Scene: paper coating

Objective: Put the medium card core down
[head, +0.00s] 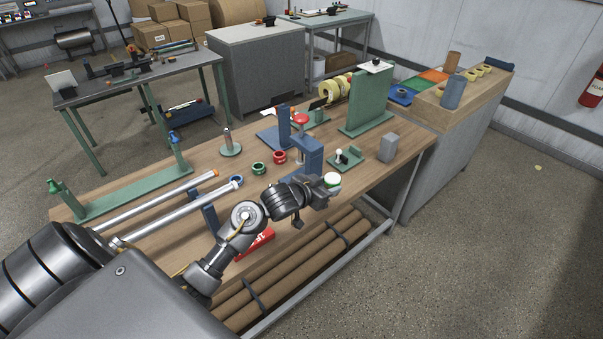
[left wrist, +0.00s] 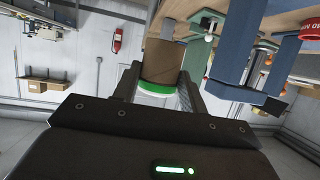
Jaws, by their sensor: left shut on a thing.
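My left gripper (head: 326,188) is at the front edge of the wooden workbench (head: 395,172), just right of the blue press (head: 308,153). In the left wrist view the left gripper (left wrist: 159,72) is shut on a brown card core (left wrist: 163,60), which has a green band and a white end on the palm side. In the head view only a white top with a green rim (head: 332,179) shows by the fingers; the rest is hidden. I cannot tell whether the core touches the bench. My right gripper is not in view.
Close by are a small green fixture (head: 345,159), a grey block (head: 388,148), and red (head: 279,157) and green (head: 259,168) rings. A tall green plate (head: 366,103) stands behind. A wooden stand (head: 430,106) holds rolls at right. Long brown tubes (head: 300,265) lie below.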

